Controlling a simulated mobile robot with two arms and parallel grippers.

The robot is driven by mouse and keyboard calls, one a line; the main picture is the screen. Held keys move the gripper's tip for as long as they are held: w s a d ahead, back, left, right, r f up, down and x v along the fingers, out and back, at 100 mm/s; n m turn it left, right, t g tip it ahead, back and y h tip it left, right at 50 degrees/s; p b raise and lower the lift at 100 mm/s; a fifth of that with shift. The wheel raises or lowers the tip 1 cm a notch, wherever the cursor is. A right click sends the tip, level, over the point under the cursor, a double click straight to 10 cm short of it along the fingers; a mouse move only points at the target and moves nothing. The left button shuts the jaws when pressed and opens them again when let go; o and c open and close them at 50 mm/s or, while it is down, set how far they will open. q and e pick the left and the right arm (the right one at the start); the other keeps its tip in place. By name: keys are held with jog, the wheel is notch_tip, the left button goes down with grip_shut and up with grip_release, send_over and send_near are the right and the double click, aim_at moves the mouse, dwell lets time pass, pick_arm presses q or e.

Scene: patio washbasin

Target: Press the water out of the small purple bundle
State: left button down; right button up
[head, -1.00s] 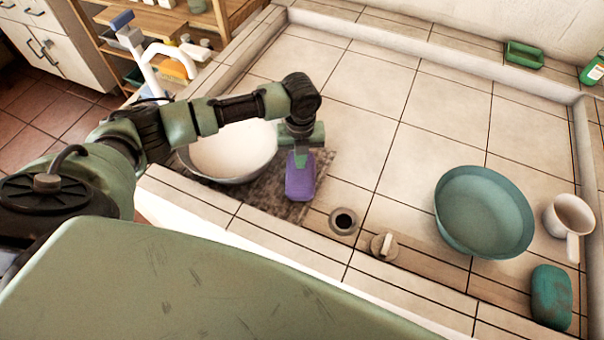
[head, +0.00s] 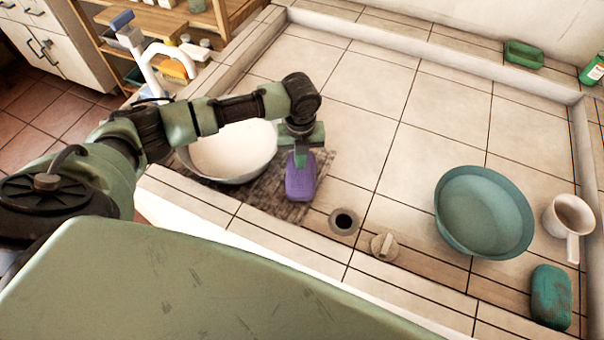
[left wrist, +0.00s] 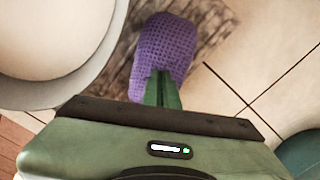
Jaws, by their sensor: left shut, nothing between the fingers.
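The small purple bundle (head: 300,184) lies on a dark, worn mat (head: 248,195) on the tiled counter. In the left wrist view the bundle (left wrist: 163,46) shows a woven, waffle-like texture. My left gripper (head: 300,160) is shut and points down over the bundle's upper part, with nothing between its fingers. In the left wrist view its fingertips (left wrist: 162,82) overlap the bundle and look to be on or just above it; I cannot tell how firmly they touch. My right gripper is not in view.
A white basin (head: 235,150) stands left of the bundle, partly behind my arm. A drain hole (head: 343,221) and its plug (head: 384,246) lie to the right.

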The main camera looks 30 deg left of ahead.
pick_arm(q)
jog(key=shift+f+b, duration=0.35)
jog(key=shift+f, duration=0.55)
dwell(0.5)
jog(key=shift+s+f, duration=0.25)
jog(key=shift+s, duration=0.05)
dwell(2.0)
notch_tip(320, 180, up, 8)
jog(key=p, duration=0.8)
jog(key=shift+w+r, duration=0.25)
jog(key=shift+w, duration=0.1)
jog(key=shift+f, duration=0.1)
